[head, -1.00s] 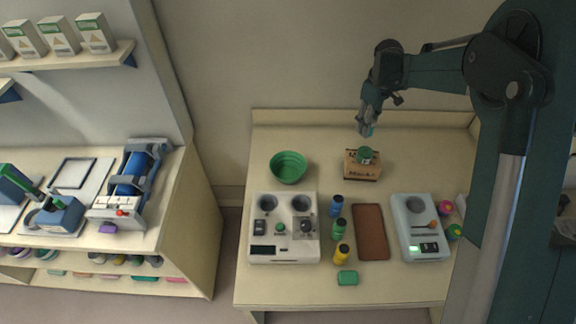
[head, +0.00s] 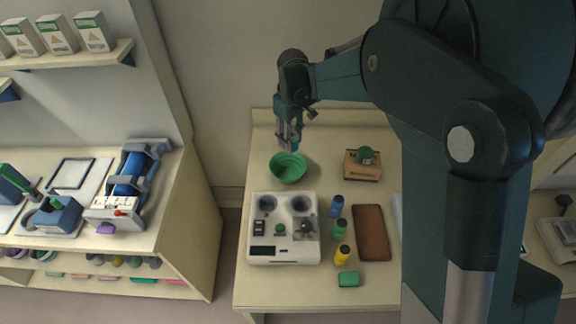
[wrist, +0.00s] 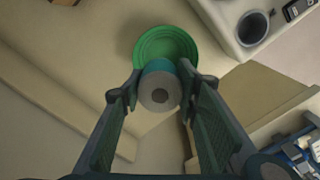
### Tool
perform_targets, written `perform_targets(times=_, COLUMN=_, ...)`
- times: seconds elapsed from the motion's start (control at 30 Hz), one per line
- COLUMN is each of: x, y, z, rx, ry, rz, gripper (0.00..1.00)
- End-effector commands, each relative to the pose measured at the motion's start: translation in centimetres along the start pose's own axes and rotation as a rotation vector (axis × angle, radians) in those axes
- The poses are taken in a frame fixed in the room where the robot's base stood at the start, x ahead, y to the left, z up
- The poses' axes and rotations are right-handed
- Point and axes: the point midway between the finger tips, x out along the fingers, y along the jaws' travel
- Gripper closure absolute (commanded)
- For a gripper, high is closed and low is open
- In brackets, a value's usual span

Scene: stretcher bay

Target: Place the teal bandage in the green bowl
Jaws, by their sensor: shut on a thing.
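My gripper (head: 290,146) is over the back of the green bowl (head: 286,173) in the head view. In the wrist view, the fingers (wrist: 157,92) are shut on the teal bandage (wrist: 159,66), a roll with a grey end and a dark core. The bandage appears to be held above the table, overlapping the near part of the green bowl (wrist: 166,37). The wrist view shows the bowl just beyond the roll. How high the bandage is over the rim I cannot tell. In the head view the bandage is mostly hidden by the fingers.
A white device with round wells (head: 284,252) stands in front of the bowl. A cardboard box (head: 361,173) with a green roll on top is to its right. My arm hides the table's right side.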

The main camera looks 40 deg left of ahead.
Motion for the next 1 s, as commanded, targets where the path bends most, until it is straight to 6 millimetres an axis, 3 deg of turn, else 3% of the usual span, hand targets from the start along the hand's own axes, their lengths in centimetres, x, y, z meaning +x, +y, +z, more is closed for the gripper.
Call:
perform_targets(times=0.1, x=0.4, y=-1.5, z=-0.6, rx=-0.006, ry=0.000, rz=0.000, gripper=0.80)
perform_targets(times=0.43, x=4.5, y=-1.3, z=-0.5, rx=-0.004, ry=0.000, rz=0.000, gripper=0.80)
perform_targets(times=1.0, x=5.4, y=-1.3, z=-0.4, rx=-0.004, ry=0.000, rz=0.000, gripper=0.80)
